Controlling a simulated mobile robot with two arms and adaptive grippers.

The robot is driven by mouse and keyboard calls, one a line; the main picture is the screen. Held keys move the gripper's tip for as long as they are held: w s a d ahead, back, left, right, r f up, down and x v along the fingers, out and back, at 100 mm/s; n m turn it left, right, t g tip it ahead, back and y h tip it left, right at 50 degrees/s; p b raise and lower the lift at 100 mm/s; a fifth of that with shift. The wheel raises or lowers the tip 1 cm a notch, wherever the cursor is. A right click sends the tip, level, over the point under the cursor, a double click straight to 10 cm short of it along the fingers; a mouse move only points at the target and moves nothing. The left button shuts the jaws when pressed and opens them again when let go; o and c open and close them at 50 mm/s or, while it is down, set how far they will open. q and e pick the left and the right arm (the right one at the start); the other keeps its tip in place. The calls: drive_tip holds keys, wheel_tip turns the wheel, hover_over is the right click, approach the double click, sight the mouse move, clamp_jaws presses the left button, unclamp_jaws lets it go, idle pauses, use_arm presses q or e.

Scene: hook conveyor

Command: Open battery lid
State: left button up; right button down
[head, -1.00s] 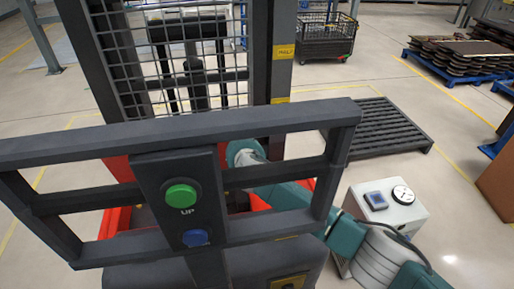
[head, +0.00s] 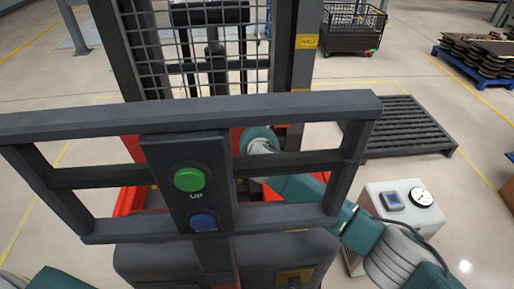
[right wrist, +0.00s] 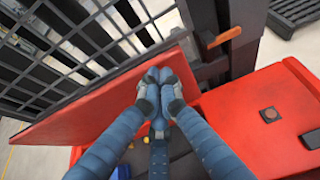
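The battery lid is a flat red panel (right wrist: 100,105) in the right wrist view. It stands raised and tilted, leaning towards the black mesh. Below it an open dark compartment (right wrist: 190,158) shows, with small yellow and blue bits inside. My right gripper (right wrist: 160,76) has its fingers together in front of the lid's face, close to or touching it; I see nothing between them. In the head view my right arm reaches in behind the dark frame, and its gripper is hidden there. My left gripper is not in view.
A dark frame with a green UP button (head: 189,180) and a blue button (head: 203,222) stands in front. The mesh guard (head: 200,50) rises behind. A white box with a gauge (head: 400,205) is beside my right arm. A black slatted pallet (head: 405,128) lies behind it.

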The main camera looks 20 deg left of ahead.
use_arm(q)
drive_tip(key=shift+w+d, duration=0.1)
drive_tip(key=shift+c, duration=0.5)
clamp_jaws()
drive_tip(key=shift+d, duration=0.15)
use_arm(e)
drive_tip(key=s+d, duration=0.4)
drive_tip(key=s, duration=0.6)
drive_tip(key=shift+s+d, duration=0.2)
drive_tip(key=shift+d, duration=0.15)
